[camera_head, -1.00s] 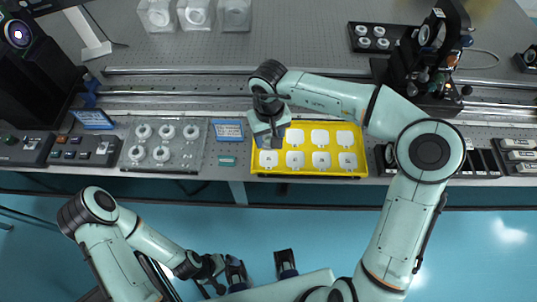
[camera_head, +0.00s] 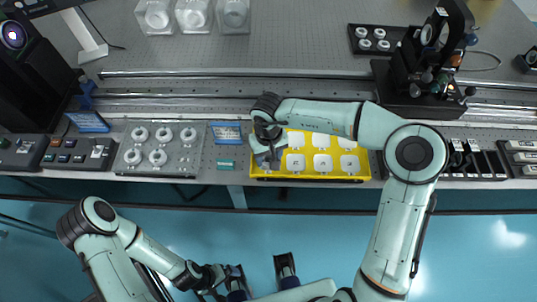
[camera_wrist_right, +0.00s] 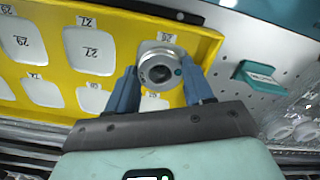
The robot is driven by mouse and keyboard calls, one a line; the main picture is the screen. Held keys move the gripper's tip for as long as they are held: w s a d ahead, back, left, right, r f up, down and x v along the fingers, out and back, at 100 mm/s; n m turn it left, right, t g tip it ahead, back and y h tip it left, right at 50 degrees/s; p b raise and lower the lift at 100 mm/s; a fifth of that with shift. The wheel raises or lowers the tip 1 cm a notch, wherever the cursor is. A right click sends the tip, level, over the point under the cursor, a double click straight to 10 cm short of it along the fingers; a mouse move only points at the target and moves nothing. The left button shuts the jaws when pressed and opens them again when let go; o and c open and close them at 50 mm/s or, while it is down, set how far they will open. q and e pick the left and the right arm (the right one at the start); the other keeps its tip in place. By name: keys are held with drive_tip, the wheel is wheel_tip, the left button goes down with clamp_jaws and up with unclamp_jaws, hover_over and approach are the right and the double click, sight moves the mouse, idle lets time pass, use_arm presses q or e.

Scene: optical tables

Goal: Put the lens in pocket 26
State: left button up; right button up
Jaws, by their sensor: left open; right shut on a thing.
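The lens (camera_wrist_right: 160,70), a silver ring with a dark centre, is between the fingers of my right gripper (camera_wrist_right: 160,75). The gripper is shut on it. The lens is over the white pocket marked 26 (camera_wrist_right: 147,45) at a corner of the yellow tray (camera_wrist_right: 208,42) and hides most of that pocket. I cannot tell whether it touches the pocket floor. In the head view my right gripper (camera_head: 265,156) covers the left end of the yellow tray (camera_head: 312,178), and the lens is not clear there. My left gripper (camera_head: 262,276) is open and empty, low in front of the table.
Pocket 27 (camera_wrist_right: 89,50) is beside pocket 26. A small teal block (camera_wrist_right: 258,77) lies on the table just off the tray's end. A grey plate with several white rings (camera_head: 160,147) stands left of the tray. A black optical mount (camera_head: 420,75) stands at the back right.

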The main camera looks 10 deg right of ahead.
sight(268, 158)
drive_tip(key=o, duration=0.7)
drive_tip(key=shift+f, duration=0.1)
use_arm(q)
drive_tip(key=shift+r, duration=0.15)
use_arm(e)
drive_tip(key=shift+o, duration=0.2)
use_arm(q)
drive_tip(key=r+p, duration=0.1)
drive_tip(key=w+r+p, duration=0.1)
drive_tip(key=r+p, duration=0.1)
drive_tip(key=shift+w+r, duration=0.1)
use_arm(e)
wheel_tip(268, 158, up, 12)
